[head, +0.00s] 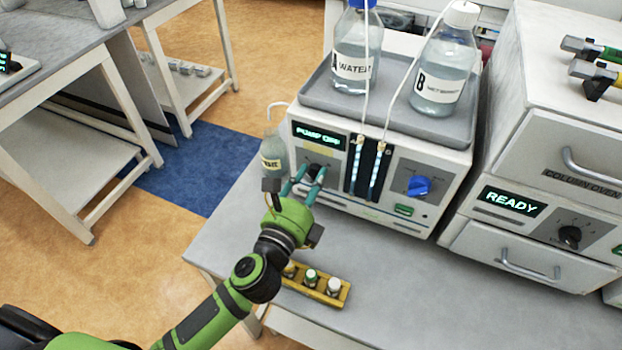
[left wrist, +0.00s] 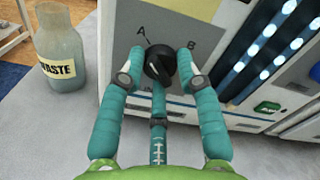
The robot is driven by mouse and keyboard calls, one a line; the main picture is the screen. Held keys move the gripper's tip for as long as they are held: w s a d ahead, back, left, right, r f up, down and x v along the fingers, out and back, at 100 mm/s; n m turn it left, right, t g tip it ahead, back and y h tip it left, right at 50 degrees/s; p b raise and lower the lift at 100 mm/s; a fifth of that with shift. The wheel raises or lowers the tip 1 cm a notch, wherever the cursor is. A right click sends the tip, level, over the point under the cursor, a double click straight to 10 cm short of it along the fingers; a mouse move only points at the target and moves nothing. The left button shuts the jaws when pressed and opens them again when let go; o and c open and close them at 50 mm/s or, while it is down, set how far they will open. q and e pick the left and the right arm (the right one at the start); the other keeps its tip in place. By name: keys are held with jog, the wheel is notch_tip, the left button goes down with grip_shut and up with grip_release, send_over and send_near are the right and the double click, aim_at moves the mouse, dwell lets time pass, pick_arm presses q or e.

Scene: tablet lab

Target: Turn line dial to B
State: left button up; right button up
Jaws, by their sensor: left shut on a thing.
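The line dial (left wrist: 159,62) is a round black knob on a grey panel of the pump, with the letter A (left wrist: 141,31) at its upper left and B (left wrist: 191,43) at its upper right. A pale mark shows on its face, but I cannot tell surely which letter it points to. My left gripper (head: 309,178) reaches the lower left of the pump front, and its teal fingers are shut on the dial from both sides. The pump (head: 385,212) shows "PUMP OFF" on its display (head: 319,135). My right gripper is not in view.
A waste bottle (left wrist: 60,50) stands close left of the dial; it also shows in the head view (head: 272,158). A yellow vial rack (head: 318,287) lies below my left gripper. Water bottle A (head: 355,50) and bottle B (head: 445,65) stand on the pump. The bench front right is clear.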

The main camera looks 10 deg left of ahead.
pick_arm(q)
jog(key=m+p, duration=0.2)
jog(key=m, duration=0.1)
jog(key=m+p, duration=0.3)
jog(key=m, duration=0.2)
jog(key=shift+s+m, duration=0.1)
jog(key=shift+m, duration=0.3)
jog(key=m+p, duration=0.1)
jog(key=m, duration=0.3)
jog(key=shift+f+m+p, duration=0.1)
jog(key=shift+m+p, duration=0.2)
jog(key=shift+p, duration=0.1)
jog(key=shift+f+m+p, duration=0.1)
jog(key=shift+m+p, duration=0.7)
jog(key=shift+m, duration=1.5)
jog(key=shift+a, duration=0.1)
jog(key=o, duration=1.1)
jog(key=shift+o, duration=0.2)
